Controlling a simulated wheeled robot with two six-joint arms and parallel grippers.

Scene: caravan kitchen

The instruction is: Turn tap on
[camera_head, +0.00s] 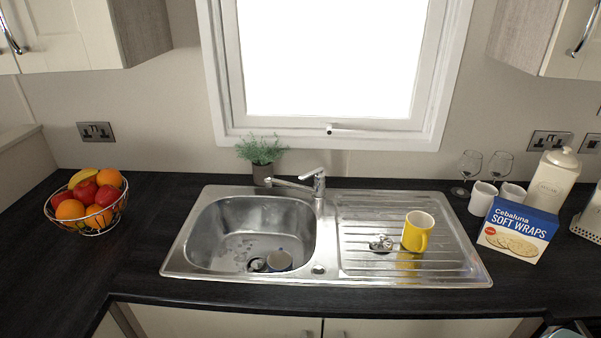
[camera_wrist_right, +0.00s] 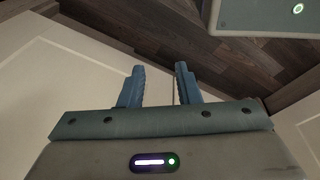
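The chrome tap (camera_head: 318,181) stands at the back of the steel sink, between the basin and the drainer. No running water shows under the spout. My left gripper is not in any view.
A yellow mug (camera_head: 417,232) stands on the drainer (camera_head: 360,210). A potted plant (camera_head: 262,155) is behind the spout. A fruit bowl (camera_head: 88,205) is at left. A soft wraps box (camera_head: 517,230), white cups and wine glasses are at right. The dark worktop (camera_head: 140,215) is clear left of the sink.

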